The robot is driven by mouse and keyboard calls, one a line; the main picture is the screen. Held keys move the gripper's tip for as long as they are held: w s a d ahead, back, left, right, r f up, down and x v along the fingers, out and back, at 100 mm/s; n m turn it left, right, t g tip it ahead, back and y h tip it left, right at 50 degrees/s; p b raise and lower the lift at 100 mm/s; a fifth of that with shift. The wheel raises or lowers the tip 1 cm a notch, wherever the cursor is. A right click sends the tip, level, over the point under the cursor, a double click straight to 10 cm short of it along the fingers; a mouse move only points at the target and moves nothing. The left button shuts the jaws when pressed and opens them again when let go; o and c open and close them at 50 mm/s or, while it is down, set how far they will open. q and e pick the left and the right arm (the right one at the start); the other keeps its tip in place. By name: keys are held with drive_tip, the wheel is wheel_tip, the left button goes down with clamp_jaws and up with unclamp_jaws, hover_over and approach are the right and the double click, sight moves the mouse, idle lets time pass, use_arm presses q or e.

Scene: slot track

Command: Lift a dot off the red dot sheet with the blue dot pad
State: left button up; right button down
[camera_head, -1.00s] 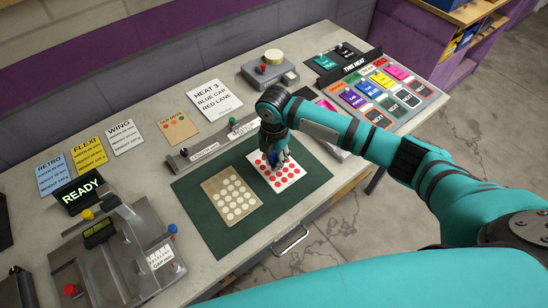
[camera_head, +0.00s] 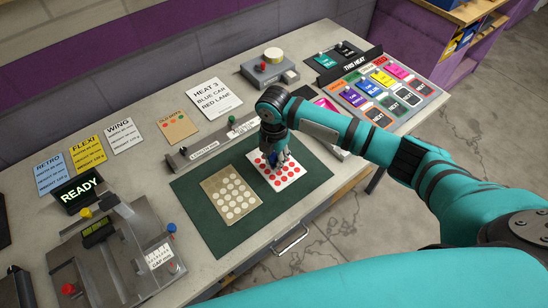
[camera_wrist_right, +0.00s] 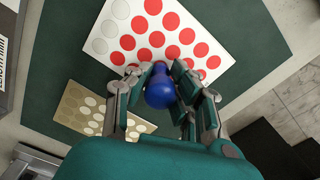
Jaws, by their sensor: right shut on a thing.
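The red dot sheet (camera_head: 289,183) is a white card with rows of red dots, lying on the green mat (camera_head: 235,238). In the right wrist view the sheet (camera_wrist_right: 183,38) has a few pale, empty circles at its left edge. My right gripper (camera_wrist_right: 157,82) is shut on the blue dot pad (camera_wrist_right: 160,92), whose rounded blue handle faces the camera. In the head view the right gripper (camera_head: 274,156) is over the far part of the sheet. The pad's lower face is hidden, so I cannot tell whether it touches the sheet. My left gripper is out of view.
A tan sheet of pale dots (camera_head: 232,194) lies left of the red sheet on the mat. A long grey fixture (camera_head: 212,146) runs behind the mat. A grey device (camera_head: 118,250) stands at the left, and a tray of coloured cards (camera_head: 385,95) at the right.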

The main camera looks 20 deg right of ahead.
drive_tip(key=shift+f, duration=0.45)
drive_tip(key=shift+f, duration=0.1)
idle(1.8)
wheel_tip(320, 180, up, 7)
drive_tip(key=p, duration=0.7)
drive_tip(key=shift+p, duration=0.3)
idle(0.3)
